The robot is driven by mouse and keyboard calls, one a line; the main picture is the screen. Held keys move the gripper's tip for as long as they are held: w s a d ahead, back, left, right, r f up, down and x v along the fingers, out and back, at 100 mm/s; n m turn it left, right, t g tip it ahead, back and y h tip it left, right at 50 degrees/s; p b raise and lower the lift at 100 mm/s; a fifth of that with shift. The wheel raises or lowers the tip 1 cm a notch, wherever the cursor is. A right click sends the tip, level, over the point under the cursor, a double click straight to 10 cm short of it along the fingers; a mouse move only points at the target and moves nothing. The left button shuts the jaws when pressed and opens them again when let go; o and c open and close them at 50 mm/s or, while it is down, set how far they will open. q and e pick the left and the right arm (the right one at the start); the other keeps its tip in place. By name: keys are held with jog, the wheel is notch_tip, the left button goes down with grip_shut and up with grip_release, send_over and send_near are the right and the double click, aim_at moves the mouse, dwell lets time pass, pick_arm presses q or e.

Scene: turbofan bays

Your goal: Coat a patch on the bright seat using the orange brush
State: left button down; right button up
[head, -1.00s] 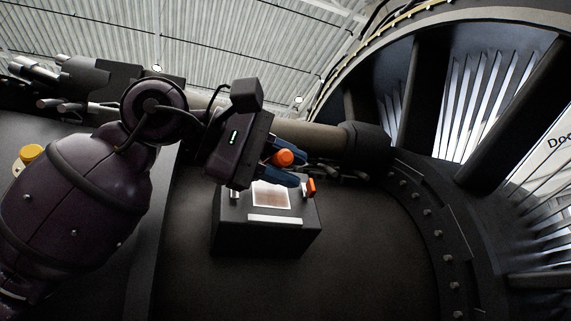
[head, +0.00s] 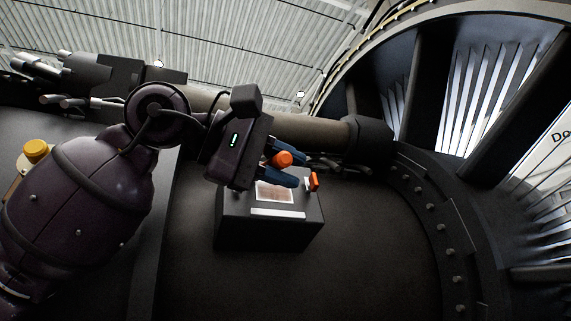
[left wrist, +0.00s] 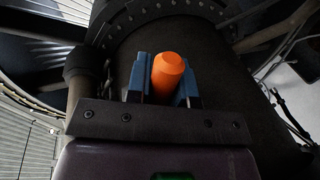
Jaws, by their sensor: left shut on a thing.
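My left gripper (head: 284,168) is shut on the orange brush (head: 282,158), whose rounded orange end shows between the blue fingers. In the left wrist view the orange brush (left wrist: 168,75) stands between both fingers. Its bristle end is hidden. A dark box (head: 265,233) is below and behind the gripper in the picture. On its top is a light-bordered square with a brownish middle, which looks like the bright seat (head: 274,193). The gripper's fingers overlap the seat's upper edge in the head view. I cannot tell whether the brush touches it. My right gripper is not in view.
A pale strip (head: 278,213) lies along the box's near edge and a small orange piece (head: 314,181) stands at its right. A thick pipe (head: 310,130) runs behind. The curved bolted engine ring (head: 435,215) rises at right. The dark floor nearby is clear.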

pick_arm(q)
jog(key=shift+d, duration=0.15)
jog(key=shift+d+r+x, duration=0.2)
jog(key=shift+r+x, duration=0.55)
jog(key=shift+x, duration=2.5)
jog(key=shift+a+f+b+v, duration=0.1)
jog(key=shift+f+b+v, duration=0.2)
jog(key=shift+v, duration=0.85)
jog(key=shift+a+f+b+v, duration=0.1)
jog(key=shift+f+b+v, duration=0.15)
jog(key=shift+v, duration=0.9)
jog(key=shift+a+f+b+v, duration=0.1)
jog(key=shift+f+b+v, duration=0.2)
jog(key=shift+v, duration=0.85)
jog(key=shift+d, duration=0.1)
jog(key=s+d+r, duration=0.1)
jog(key=s+r, duration=0.1)
jog(key=s, duration=0.3)
jog(key=shift+d+r, duration=0.15)
jog(key=shift+d, duration=0.25)
jog(key=shift+s, duration=0.15)
